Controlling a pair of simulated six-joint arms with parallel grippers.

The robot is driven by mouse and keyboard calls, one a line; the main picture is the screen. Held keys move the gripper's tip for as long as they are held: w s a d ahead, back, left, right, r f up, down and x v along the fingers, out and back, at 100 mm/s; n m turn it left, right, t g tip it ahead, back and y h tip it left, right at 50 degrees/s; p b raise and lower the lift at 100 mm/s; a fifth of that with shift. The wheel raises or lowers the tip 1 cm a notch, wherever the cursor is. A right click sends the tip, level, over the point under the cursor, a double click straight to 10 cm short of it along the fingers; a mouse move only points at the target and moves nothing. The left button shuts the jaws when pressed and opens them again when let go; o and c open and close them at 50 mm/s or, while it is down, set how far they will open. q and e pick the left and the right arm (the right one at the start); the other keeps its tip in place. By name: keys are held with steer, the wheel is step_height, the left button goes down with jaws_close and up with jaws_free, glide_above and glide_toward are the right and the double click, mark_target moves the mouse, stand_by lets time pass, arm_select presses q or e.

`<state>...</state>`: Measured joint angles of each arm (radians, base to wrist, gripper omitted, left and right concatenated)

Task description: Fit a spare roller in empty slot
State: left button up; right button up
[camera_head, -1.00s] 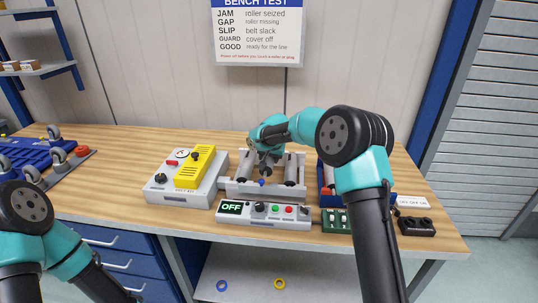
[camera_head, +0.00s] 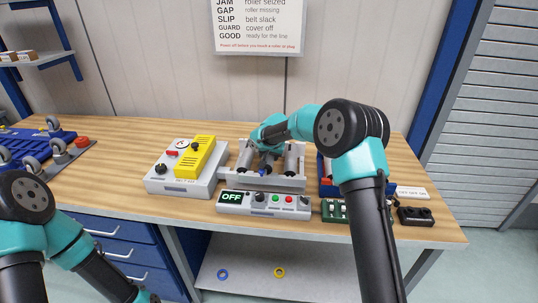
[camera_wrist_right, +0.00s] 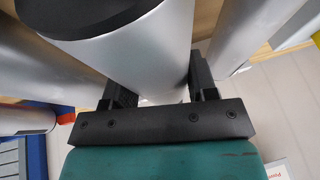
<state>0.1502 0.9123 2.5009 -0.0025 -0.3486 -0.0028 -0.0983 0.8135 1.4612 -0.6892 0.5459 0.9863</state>
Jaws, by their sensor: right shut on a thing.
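The grey roller frame (camera_head: 284,183) stands on the bench, with a silver roller (camera_head: 243,158) at its left and another (camera_head: 291,160) at its right. My right gripper (camera_head: 265,166) is over the gap between them, mostly hidden by its own arm in the head view. In the right wrist view my right gripper (camera_wrist_right: 160,100) is shut on a silver roller (camera_wrist_right: 150,55) with a black end cap. Other silver rollers flank it on the left (camera_wrist_right: 35,70) and right (camera_wrist_right: 243,35). I cannot tell whether the held roller is seated.
The control box (camera_head: 262,204) in front of the frame shows OFF. A grey box with a yellow cover (camera_head: 198,160) stands to the left. A blue tray (camera_head: 327,185) with red parts, partly behind my arm, and a green block (camera_head: 333,211) are to the right. Bare bench lies at the left front.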

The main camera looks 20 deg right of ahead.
steer(key=shift+f, duration=0.5)
steer(key=shift+s+f, duration=0.2)
steer(key=shift+f, duration=0.45)
steer(key=shift+s+f, duration=0.1)
steer(key=shift+f, duration=0.45)
stand_by(1.6)
steer(key=o, duration=1.3)
steer(key=shift+f, duration=0.1)
steer(key=v, duration=1.3)
steer(key=w+v, duration=0.1)
steer(key=v, duration=0.5)
steer(key=shift+d+r, duration=0.15)
steer(key=shift+r, duration=0.5)
